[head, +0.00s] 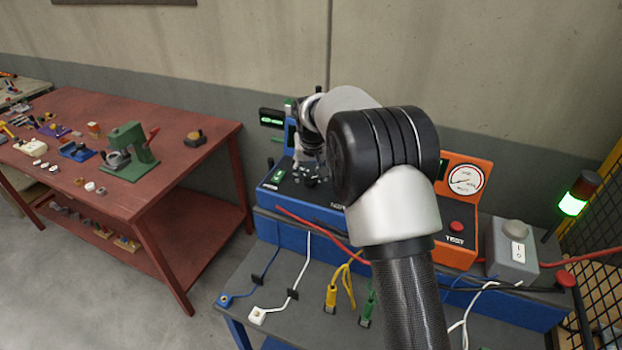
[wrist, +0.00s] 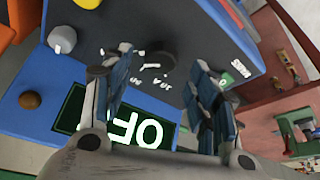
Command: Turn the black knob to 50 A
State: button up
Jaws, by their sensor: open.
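The black knob (wrist: 160,67) sits on the dark sloped panel (wrist: 190,30) of a blue device, with white markings beside it; I cannot read its setting. My gripper (wrist: 161,58) is open, its two fingers on either side of the knob in the wrist view; I cannot tell whether they touch it. A green-lit display (wrist: 125,130) on the device shows letters that look like OFF, partly covered by my gripper. In the head view, my gripper (head: 309,163) is over the blue device (head: 285,203), and the knob cannot be made out there.
A grey round control (wrist: 62,40) and a brown button (wrist: 30,100) are near the knob. An orange tester (head: 460,222) with a dial stands right of the device. Cables and clips lie on the bench (head: 270,290) in front. A red table (head: 60,190) stands left.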

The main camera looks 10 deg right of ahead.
aim_at(311, 178)
jog(key=shift+x, duration=1.65)
jog(key=shift+r, duration=0.1)
jog(key=c, duration=1.1)
